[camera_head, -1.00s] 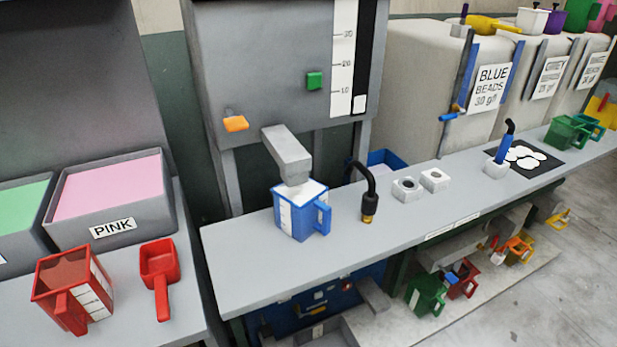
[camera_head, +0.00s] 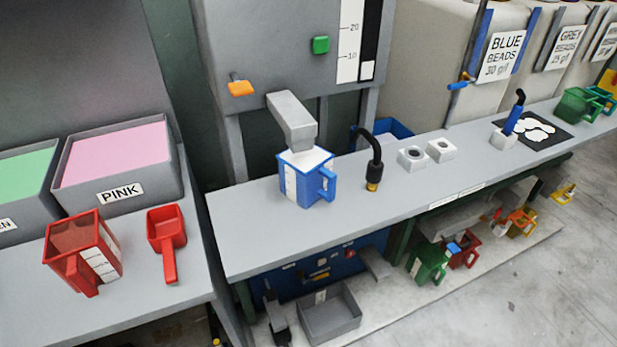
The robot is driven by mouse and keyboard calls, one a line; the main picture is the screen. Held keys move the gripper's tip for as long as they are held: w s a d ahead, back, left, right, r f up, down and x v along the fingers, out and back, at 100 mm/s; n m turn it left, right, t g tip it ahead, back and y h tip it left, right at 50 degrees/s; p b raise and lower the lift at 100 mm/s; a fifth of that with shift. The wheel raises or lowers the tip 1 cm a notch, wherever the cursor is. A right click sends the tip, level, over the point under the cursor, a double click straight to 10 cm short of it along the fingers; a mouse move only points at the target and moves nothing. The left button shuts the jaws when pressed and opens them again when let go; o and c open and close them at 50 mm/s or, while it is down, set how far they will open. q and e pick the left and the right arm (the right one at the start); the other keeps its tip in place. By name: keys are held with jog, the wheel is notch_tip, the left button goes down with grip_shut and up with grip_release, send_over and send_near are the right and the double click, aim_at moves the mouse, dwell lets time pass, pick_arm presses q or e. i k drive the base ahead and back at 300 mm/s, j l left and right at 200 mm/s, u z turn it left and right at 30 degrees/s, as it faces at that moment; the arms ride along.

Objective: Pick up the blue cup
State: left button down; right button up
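The blue cup (camera_head: 305,186) stands upright on the grey bench (camera_head: 420,193), under the grey spout (camera_head: 292,121) of the press. It has a white scale strip on its left side and a blue handle on its right. White material shows at its top. Neither of my grippers is in the head view, and nothing is seen holding the cup.
A black bent hose (camera_head: 375,160) stands just right of the cup, with two white blocks (camera_head: 412,158) beyond it. A red cup (camera_head: 83,252) and red scoop (camera_head: 167,240) are on the left table. A grey tray (camera_head: 331,313) lies below the bench.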

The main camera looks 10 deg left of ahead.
aim_at(307, 177)
jog(key=i+l, duration=0.2)
jog(key=l, duration=0.15)
jog(key=i+l, duration=0.15)
jog(key=l, duration=0.2)
jog(key=i+l+u, duration=0.25)
jog(key=l+u, duration=0.25)
jog(key=l, duration=0.25)
jog(key=u, duration=1.25)
